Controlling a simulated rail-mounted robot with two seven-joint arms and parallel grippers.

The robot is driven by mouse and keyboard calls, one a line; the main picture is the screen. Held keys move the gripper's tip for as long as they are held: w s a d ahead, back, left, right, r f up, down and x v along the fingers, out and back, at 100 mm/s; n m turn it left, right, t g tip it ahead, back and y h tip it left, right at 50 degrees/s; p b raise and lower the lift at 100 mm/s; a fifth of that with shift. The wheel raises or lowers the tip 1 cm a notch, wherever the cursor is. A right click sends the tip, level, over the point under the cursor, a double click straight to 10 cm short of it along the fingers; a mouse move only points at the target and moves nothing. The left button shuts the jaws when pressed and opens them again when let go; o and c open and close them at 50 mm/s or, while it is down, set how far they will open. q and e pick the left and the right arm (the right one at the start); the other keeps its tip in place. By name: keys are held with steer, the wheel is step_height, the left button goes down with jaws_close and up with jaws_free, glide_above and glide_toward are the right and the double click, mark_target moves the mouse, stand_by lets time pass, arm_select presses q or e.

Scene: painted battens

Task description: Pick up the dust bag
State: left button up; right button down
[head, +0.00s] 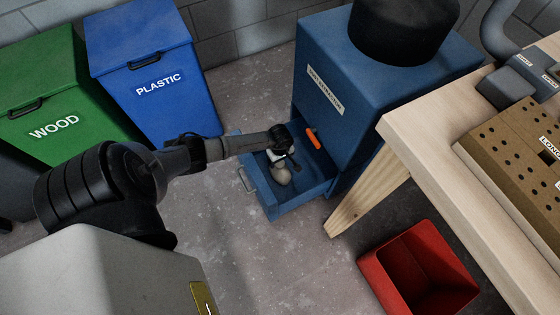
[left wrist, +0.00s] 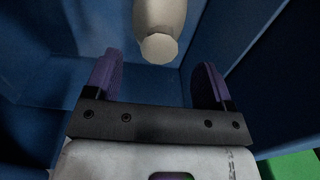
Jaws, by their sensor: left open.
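The dust bag (head: 280,175) is a small beige-grey rounded bag in the pulled-out blue drawer (head: 300,203) of the blue dust extractor cabinet (head: 375,85). My left gripper (head: 286,160) is over the drawer, right by the bag, and partly covers it. In the left wrist view the dust bag (left wrist: 160,14) comes in from the top edge, its pale round end (left wrist: 159,48) facing me. My open left gripper (left wrist: 157,82) has one purple finger on each side, with the bag's end just beyond the gap between the tips. My right gripper is not in view.
An orange piece (head: 313,138) shows at the cabinet's opening. A wooden workbench (head: 440,130) stands at the right, its leg (head: 368,196) close to the drawer. A red bin (head: 385,278) is below it. Green WOOD (head: 50,95) and blue PLASTIC (head: 150,60) bins stand left.

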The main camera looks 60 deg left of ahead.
mark_target(280, 163)
arm_select(q)
steer(key=shift+a+f+b, duration=0.1)
steer(key=shift+f+b, duration=2)
steer(key=shift+f, duration=0.45)
steer(key=c, duration=1.4)
steer(key=shift+r, duration=0.1)
